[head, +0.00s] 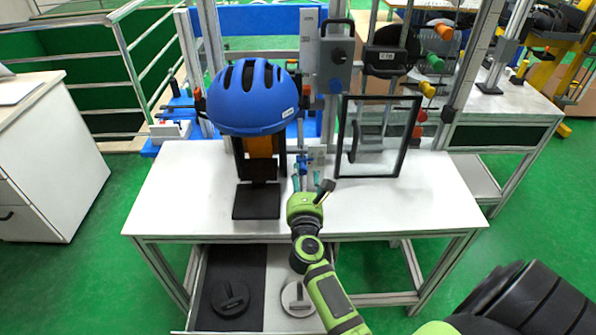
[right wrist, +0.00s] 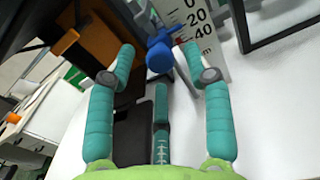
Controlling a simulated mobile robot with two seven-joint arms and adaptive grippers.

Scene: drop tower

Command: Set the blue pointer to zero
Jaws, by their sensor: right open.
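The blue pointer (head: 303,163) is a small knob on the upright at the back middle of the table. It shows larger in the right wrist view (right wrist: 160,54), beside a white scale (right wrist: 198,25) marked 0, 20 and 40. The exact mark it sits at I cannot tell. My right gripper (head: 312,183) is just in front of and below the pointer. In the right wrist view its teal fingers (right wrist: 160,68) are spread open, with the pointer between and just beyond the tips. Contact is not clear. My left gripper is not in view.
A blue helmet (head: 252,97) sits on a black and orange stand left of the pointer. A black-framed clear panel (head: 402,142) stands to the right. The white tabletop (head: 430,205) is clear at front right. An open drawer (head: 257,326) below holds two round weights.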

